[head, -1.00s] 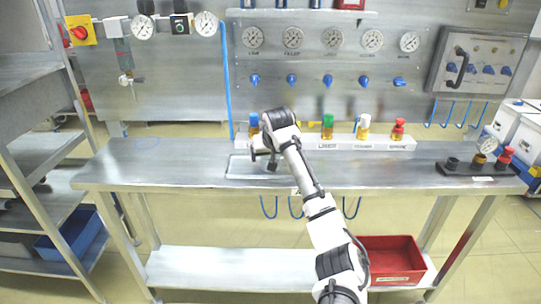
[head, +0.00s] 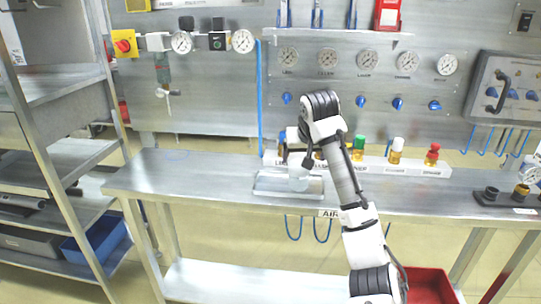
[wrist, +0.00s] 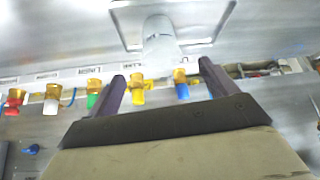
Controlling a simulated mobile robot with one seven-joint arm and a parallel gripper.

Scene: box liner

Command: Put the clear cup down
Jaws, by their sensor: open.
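The clear cup (head: 298,180) is a pale, see-through vessel at the shallow metal tray (head: 262,188) on the bench. It also shows in the wrist view (wrist: 160,42), over the tray (wrist: 125,20), apparently resting there; its exact contact is blurred. My gripper (head: 291,158) is just above and behind the cup in the head view, partly hidden by my own wrist. In the wrist view my gripper (wrist: 163,75) has its two dark fingers spread wide, with nothing held between them. The cup lies beyond the fingertips.
A white rack (head: 420,168) with several colour-capped bottles stands along the back of the bench (head: 215,165); my arm hides part of it. A gauge panel (head: 368,85) rises behind. Dark fittings (head: 487,195) stand at the right. The bench left of the tray is clear.

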